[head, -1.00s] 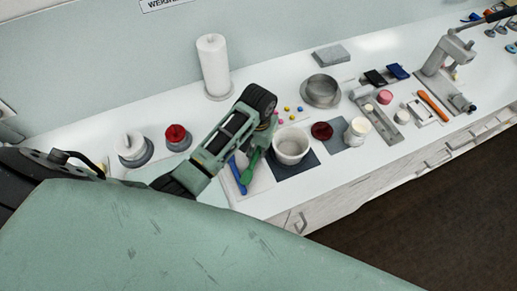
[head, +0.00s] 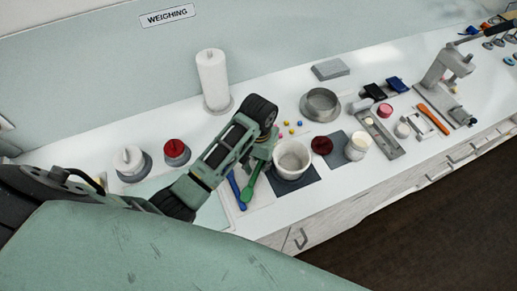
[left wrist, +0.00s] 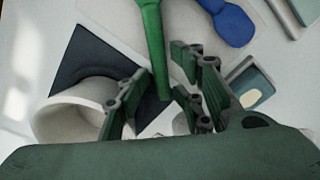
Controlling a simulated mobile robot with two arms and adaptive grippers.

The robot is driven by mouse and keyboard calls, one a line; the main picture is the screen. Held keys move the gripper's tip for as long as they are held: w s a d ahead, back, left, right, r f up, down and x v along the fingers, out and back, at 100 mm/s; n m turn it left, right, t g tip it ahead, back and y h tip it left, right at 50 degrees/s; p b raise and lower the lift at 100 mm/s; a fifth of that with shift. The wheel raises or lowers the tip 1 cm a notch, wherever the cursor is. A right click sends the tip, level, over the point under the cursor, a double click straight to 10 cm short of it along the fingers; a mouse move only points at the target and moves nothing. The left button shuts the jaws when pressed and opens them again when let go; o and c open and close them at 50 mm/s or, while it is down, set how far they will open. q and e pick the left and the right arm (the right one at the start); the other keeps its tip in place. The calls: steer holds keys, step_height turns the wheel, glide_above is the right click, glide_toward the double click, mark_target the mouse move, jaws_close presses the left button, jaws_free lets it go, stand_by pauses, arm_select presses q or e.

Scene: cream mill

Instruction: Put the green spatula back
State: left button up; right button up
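The green spatula (head: 250,188) lies slanted beside a blue spatula (head: 234,188) on a pale mat at the front of the counter. Its green handle (left wrist: 151,40) runs down from the top of the left wrist view, and its end is between the fingers of my left gripper (left wrist: 163,85). The fingers look spread, with gaps beside the handle; I cannot tell whether either touches it. In the head view my left gripper (head: 262,150) is over the handle end and partly hides it. My right gripper is not in view.
A white bowl (head: 292,157) on a dark mat (head: 294,184) stands close to the right of my left gripper. A dark red bowl (head: 321,145), a cream jar (head: 358,145) and a metal pan (head: 320,104) are further right. A paper roll (head: 213,80) stands behind.

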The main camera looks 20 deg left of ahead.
arm_select(q)
step_height(320, 180, up, 5)
steer(key=shift+w+f, duration=0.1)
steer(key=shift+f, duration=0.05)
step_height(320, 180, up, 6)
steer(key=shift+p, duration=0.35)
